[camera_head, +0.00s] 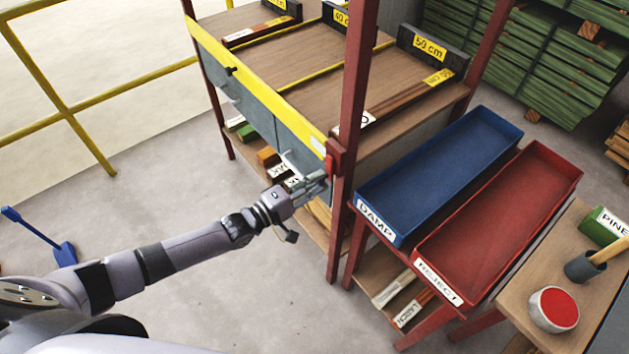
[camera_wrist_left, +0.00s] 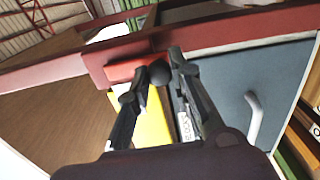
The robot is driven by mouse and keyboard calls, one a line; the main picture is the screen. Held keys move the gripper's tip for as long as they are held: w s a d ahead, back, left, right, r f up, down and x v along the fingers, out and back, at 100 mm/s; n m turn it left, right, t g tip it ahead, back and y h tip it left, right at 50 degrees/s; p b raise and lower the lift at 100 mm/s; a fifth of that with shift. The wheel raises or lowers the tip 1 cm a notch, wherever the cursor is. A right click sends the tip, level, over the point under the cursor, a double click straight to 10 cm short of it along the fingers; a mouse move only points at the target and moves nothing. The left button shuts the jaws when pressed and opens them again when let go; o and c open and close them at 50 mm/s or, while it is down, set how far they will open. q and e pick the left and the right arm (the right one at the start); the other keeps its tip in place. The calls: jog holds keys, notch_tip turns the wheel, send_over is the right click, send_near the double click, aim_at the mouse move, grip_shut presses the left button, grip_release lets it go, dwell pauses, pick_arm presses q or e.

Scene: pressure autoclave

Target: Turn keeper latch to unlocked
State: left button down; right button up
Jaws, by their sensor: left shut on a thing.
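The red keeper latch (camera_head: 335,157) is mounted on the dark red front post of the shelf unit, at the end of the yellow edge strip. In the left wrist view its red plate (camera_wrist_left: 124,71) shows just left of the fingertips, with a dark round knob (camera_wrist_left: 158,72) between the fingers. My left gripper (camera_head: 318,180) is at the latch, and its two fingers (camera_wrist_left: 160,76) are closed on the knob. The fingers partly hide the knob, and I cannot read the latch's turn angle clearly.
A grey-blue front panel (camera_head: 248,110) with a pale handle (camera_wrist_left: 254,118) is beside the gripper. A blue DAMP tray (camera_head: 440,170) and a red REJECT tray (camera_head: 500,220) stand right of the post. A yellow railing (camera_head: 65,105) is at the left. Open floor lies below my arm.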

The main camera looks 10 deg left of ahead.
pick_arm(q)
jog(key=c, duration=1.4)
grip_release()
jog(key=shift+c, duration=0.2)
jog(key=v, duration=1.2)
